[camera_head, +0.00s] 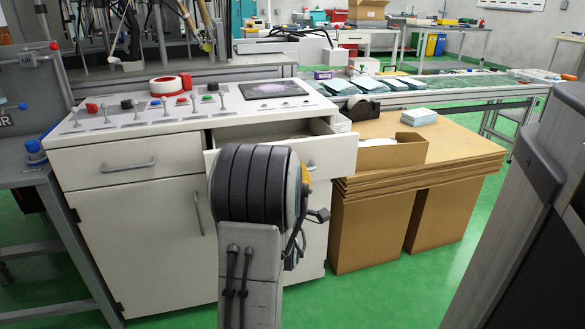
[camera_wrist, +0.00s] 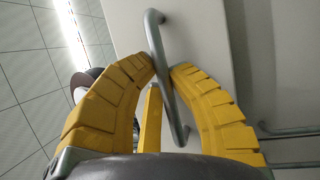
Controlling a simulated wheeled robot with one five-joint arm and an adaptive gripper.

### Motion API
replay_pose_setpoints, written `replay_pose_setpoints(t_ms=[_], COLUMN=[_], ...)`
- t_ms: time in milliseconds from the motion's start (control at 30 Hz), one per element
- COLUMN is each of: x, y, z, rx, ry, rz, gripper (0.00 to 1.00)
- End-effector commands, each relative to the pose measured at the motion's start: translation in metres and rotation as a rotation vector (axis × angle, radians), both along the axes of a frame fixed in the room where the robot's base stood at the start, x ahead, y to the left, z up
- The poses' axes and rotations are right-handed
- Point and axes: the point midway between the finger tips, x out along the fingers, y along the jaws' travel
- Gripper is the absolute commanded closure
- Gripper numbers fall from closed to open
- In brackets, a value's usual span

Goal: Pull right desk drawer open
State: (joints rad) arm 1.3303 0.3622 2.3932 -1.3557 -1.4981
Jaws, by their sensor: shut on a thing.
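The right desk drawer (camera_head: 335,154) is pulled partly out from the white desk, and its open inside shows behind the front panel. My arm hides the middle of the drawer front in the head view. In the wrist view, the yellow fingers of my gripper (camera_wrist: 164,72) are closed around the grey bar handle (camera_wrist: 170,100) of the drawer, one on each side. The white drawer front (camera_wrist: 205,40) lies behind the handle. In the head view only a bit of yellow finger shows past my arm.
The left drawer (camera_head: 90,161) is shut, above a closed cupboard door (camera_head: 140,245). The desk top holds a red-and-white tape roll (camera_head: 170,86) and several levers. Cardboard sheets (camera_head: 440,165) and boxes stand close on the right. Green floor (camera_head: 400,290) is clear in front.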

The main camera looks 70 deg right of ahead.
Motion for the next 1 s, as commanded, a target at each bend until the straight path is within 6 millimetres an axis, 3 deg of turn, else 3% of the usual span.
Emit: replay_pose_setpoints(t_ms=[400,433,733,1000], x=[-0.0011,-0.0011,-0.0003,0.0001], y=[-0.0009,-0.0009,-0.0007,-0.0006], z=[-0.0011,-0.0011,-0.0004,0.0008], rx=[0.004,0.004,0.001,0.0], ry=[-0.002,-0.002,-0.001,0.0], rz=[-0.002,-0.002,-0.001,0.0], gripper=[1.0,0.83,0.56,0.55])
